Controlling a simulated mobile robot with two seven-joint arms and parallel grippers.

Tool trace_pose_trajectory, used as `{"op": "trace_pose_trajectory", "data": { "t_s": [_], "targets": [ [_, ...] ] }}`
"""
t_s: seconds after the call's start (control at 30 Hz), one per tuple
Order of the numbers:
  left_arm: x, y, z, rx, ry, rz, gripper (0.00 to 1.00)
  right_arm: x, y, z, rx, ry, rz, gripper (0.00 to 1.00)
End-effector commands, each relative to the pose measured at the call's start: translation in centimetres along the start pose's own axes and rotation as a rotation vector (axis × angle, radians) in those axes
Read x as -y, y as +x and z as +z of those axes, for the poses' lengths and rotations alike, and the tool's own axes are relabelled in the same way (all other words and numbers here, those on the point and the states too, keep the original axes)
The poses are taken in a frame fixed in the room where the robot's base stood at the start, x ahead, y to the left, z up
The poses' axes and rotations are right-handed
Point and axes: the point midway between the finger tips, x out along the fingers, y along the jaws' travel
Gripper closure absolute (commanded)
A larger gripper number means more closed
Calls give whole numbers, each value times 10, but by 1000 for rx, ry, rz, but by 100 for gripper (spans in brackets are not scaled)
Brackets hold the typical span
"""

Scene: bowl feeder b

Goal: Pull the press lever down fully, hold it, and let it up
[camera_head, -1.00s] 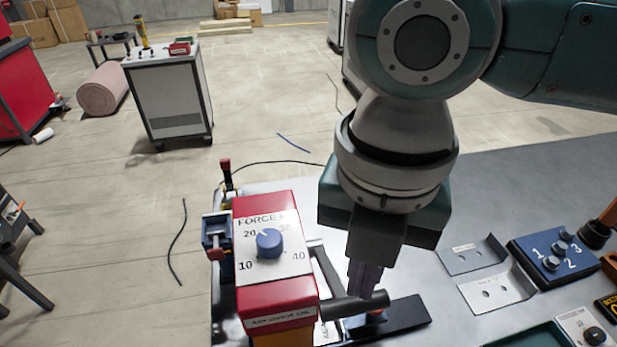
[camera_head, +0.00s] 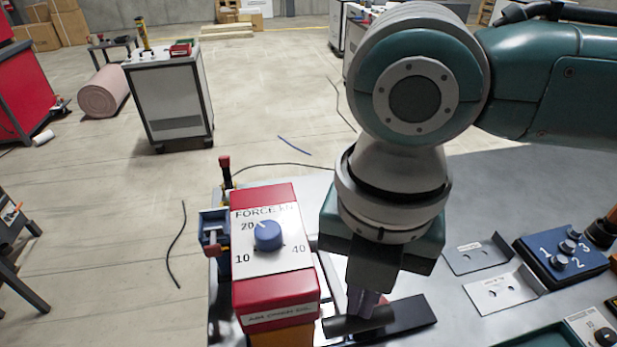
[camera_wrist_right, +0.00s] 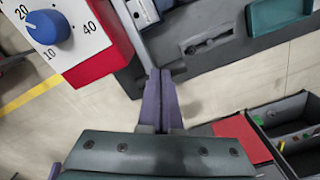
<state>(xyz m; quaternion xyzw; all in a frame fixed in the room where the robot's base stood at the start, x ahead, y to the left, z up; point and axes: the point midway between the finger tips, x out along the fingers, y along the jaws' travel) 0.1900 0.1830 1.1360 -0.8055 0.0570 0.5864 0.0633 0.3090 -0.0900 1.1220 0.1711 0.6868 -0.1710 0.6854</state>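The press is a red and white block (camera_head: 272,262) with a blue dial (camera_head: 268,236); it stands front left of centre in the head view. Its lever has a dark round handle (camera_head: 358,326), low beside the press. My right gripper (camera_head: 364,314) points down at the handle, its purple fingertips at the bar's upper side. In the right wrist view the fingers (camera_wrist_right: 160,76) lie close together, with no clear gap. The press's dial side shows at upper left there (camera_wrist_right: 68,35). The exact contact with the handle is hard to see. My left gripper is not in view.
A dark flat plate (camera_head: 408,314) lies just right of the handle. Metal brackets (camera_head: 500,291) and a blue numbered block (camera_head: 562,262) stand farther right on the grey table. A blue vise-like part (camera_head: 214,232) sits left of the press.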

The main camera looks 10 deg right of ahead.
Motion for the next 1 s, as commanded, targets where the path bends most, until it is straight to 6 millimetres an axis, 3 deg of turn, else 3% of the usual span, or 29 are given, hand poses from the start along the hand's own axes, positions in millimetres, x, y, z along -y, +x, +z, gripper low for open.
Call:
{"op": "trace_pose_trajectory", "data": {
  "t_s": [1.0],
  "targets": [
    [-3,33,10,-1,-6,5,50,2,54,-1,2,1,-1,100]
  ]
}}
